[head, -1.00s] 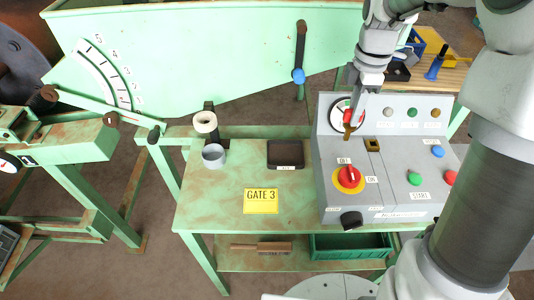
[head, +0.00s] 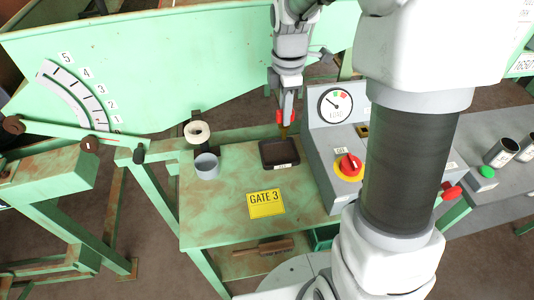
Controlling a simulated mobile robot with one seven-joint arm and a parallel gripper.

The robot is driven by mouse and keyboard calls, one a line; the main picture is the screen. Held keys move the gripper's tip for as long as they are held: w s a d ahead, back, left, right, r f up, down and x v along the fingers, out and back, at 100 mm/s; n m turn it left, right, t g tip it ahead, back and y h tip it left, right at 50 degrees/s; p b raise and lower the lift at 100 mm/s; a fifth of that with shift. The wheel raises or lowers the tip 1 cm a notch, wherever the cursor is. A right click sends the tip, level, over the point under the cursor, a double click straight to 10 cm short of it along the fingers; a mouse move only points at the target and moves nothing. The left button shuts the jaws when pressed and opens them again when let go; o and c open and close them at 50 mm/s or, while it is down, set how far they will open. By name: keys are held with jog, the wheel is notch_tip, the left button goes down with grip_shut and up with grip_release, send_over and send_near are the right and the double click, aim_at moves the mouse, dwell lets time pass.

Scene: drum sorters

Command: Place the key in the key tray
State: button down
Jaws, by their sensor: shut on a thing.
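The key (head: 284,131) has a red part between my fingers and a brassy end pointing down. My gripper (head: 286,118) is shut on it. It holds the key above the back right edge of the key tray (head: 266,159) as seen in the head view. The key tray is a small dark tray with a label on its front, lying on the green table (head: 225,220). It looks empty. The gap between key and tray is hard to judge.
The grey control console (head: 322,150) with a gauge and a red knob (head: 348,165) stands right of the tray. A grey cup (head: 207,166) and a white roll (head: 197,132) are to its left. My arm hides part of the console.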

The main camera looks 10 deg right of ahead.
jog(key=shift+a+f, duration=0.1)
jog(key=shift+f, duration=0.2)
notch_tip(320, 180, down, 10)
jog(key=shift+r, duration=0.25)
jog(key=shift+f, duration=0.1)
jog(key=shift+f+b, duration=0.15)
jog(key=shift+b, duration=0.15)
jog(key=c, duration=0.8)
grip_release()
jog(key=shift+o, duration=0.2)
jog(key=shift+r, duration=0.2)
